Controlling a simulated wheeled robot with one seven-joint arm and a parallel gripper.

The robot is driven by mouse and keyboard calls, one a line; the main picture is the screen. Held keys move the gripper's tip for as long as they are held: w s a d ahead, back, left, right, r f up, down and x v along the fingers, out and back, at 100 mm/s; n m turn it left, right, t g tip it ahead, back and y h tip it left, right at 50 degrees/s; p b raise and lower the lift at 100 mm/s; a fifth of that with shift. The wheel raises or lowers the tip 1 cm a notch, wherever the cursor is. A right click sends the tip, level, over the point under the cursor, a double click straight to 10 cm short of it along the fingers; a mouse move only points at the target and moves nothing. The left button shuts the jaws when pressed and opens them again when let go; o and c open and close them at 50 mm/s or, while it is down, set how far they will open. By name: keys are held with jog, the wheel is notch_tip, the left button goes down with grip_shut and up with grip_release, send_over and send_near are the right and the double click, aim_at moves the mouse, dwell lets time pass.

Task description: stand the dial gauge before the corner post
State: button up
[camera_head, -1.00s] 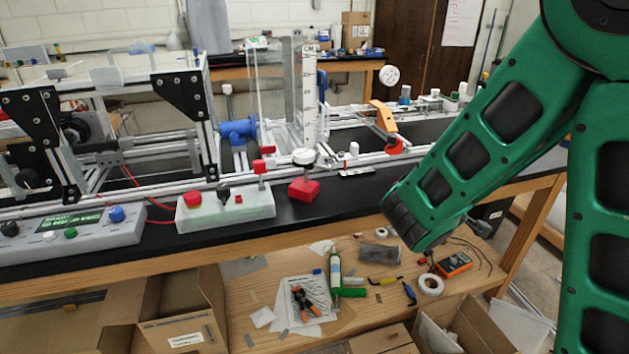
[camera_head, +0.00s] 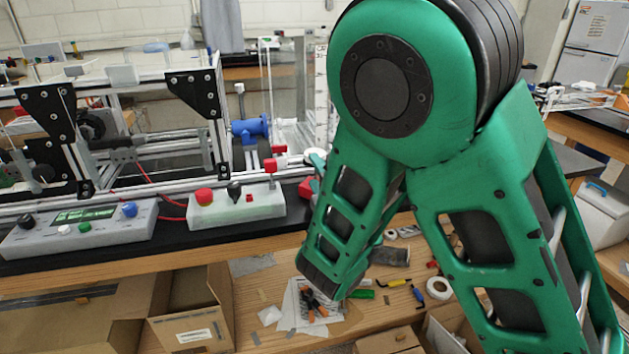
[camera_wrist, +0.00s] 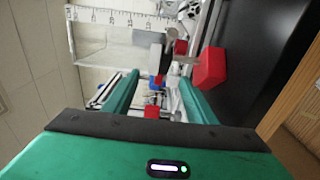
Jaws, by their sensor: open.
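The dial gauge is mostly hidden behind my arm in the head view; only an edge of its red base (camera_head: 306,188) and part of its pale round head (camera_head: 316,157) show. In the wrist view, turned on its side, the red base (camera_wrist: 210,68) lies just beyond and right of my gripper (camera_wrist: 160,80), with a grey stem pointing left. My gripper's green fingers are apart, with no object held between them. It is hidden in the head view. An upright aluminium post (camera_head: 219,130) with a black bracket stands at the frame's near right corner.
A white button box (camera_head: 236,210) stands before the post, with a display console (camera_head: 80,229) to its left. A red-topped stalk (camera_head: 270,168) rises near the gauge. A tall ruler (camera_wrist: 115,17) stands behind. A narrow black strip of bench (camera_head: 170,238) is bare in front.

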aim_at(309, 162)
jog(key=shift+x, duration=3.15)
jog(key=shift+r, duration=0.1)
grip_shut()
